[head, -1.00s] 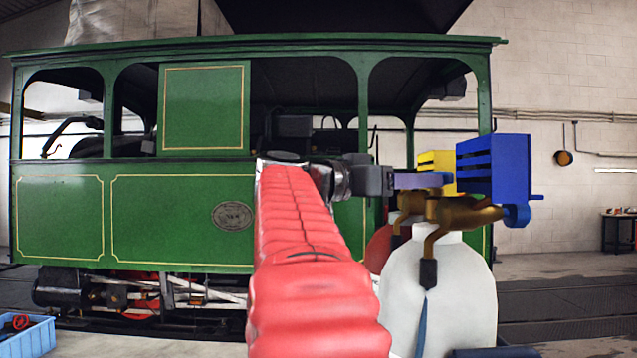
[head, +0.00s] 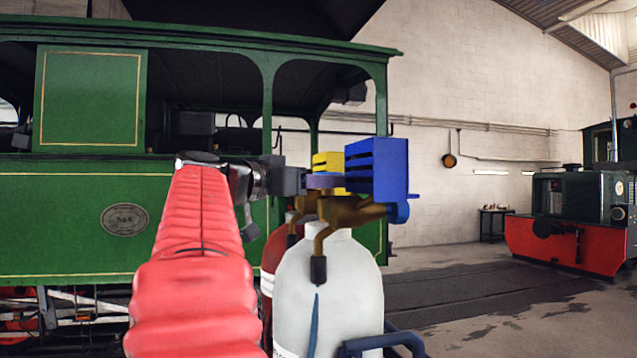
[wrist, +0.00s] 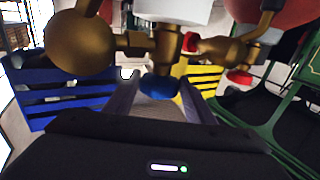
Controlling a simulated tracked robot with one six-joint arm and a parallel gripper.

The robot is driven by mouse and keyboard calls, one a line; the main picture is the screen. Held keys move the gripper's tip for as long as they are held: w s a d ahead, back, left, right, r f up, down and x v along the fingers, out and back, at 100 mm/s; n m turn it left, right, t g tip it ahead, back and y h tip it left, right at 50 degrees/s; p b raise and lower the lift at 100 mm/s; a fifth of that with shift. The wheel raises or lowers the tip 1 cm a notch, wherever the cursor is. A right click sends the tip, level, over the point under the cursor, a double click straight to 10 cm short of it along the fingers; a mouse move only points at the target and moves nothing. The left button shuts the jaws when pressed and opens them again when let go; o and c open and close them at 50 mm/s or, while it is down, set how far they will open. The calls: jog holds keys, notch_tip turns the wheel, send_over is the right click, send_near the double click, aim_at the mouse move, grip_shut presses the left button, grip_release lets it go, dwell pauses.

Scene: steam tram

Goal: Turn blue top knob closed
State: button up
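The blue top knob (wrist: 160,87) is small and round. It sits on a brass valve (wrist: 165,45) and shows between my two fingertips in the wrist view, where the bottles are at the top. My gripper (wrist: 157,98) is open, with a finger on each side of the knob; contact is not clear. In the head view my gripper (head: 326,181) is level, above the brass valves (head: 345,210) of a white cylinder (head: 330,290). The top knob cannot be made out there. A blue finned block (head: 376,170) stands just right of my fingers.
A yellow finned block (head: 328,165) is close behind my fingers. A red cylinder (head: 275,250) stands behind the white one. A blue tubular frame (head: 385,342) is at their base. The green tram (head: 70,220) is behind on the left. Open floor (head: 480,320) lies to the right.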

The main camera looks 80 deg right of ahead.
jog(key=c, duration=0.4)
jog(key=shift+w+d+m+g+y, duration=0.1)
jog(key=shift+w+m+g+y, duration=0.05)
jog(key=shift+m+g+y, duration=0.55)
jog(key=shift+w+d+m+g+y, duration=0.15)
jog(key=shift+m+g+y, duration=0.95)
jog(key=shift+g, duration=0.4)
jog(key=shift+d+m+g+y, duration=0.1)
jog(key=shift+m+g+y, duration=0.5)
jog(key=shift+y, duration=0.1)
jog(key=shift+w+d+m+g+y, duration=0.1)
jog(key=shift+m+g+y, duration=0.55)
jog(key=shift+y, duration=0.4)
jog(key=shift+d+m+g+y, duration=0.1)
jog(key=shift+m+g+y, duration=0.35)
jog(key=shift+m+y, duration=0.5)
jog(key=o, duration=0.8)
jog(key=shift+c, duration=0.2)
